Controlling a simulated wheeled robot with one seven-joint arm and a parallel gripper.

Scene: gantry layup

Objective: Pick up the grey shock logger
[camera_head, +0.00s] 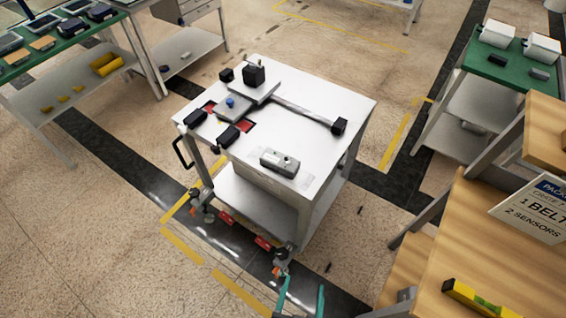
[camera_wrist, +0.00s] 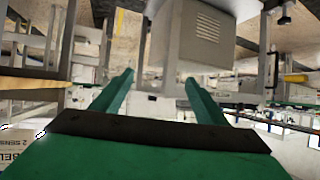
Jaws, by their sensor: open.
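A small grey box-shaped device (camera_head: 279,162), which looks like the grey shock logger, lies on the near part of the white cart's top (camera_head: 325,105) in the head view. My gripper (camera_head: 302,292) shows at the bottom edge of the head view, low in front of the cart and well apart from the device. In the wrist view its two green fingers (camera_wrist: 160,85) are spread with nothing between them. The wrist view looks upside down and shows a grey vented cabinet (camera_wrist: 200,35); I cannot make out the device there.
The cart top also holds a dark bar-and-block fixture (camera_head: 300,112) and several black blocks. A wooden stand with a sign (camera_head: 535,210) is close at right. Green-topped tables stand at left (camera_head: 60,40) and right (camera_head: 490,70). Open floor lies at the left front.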

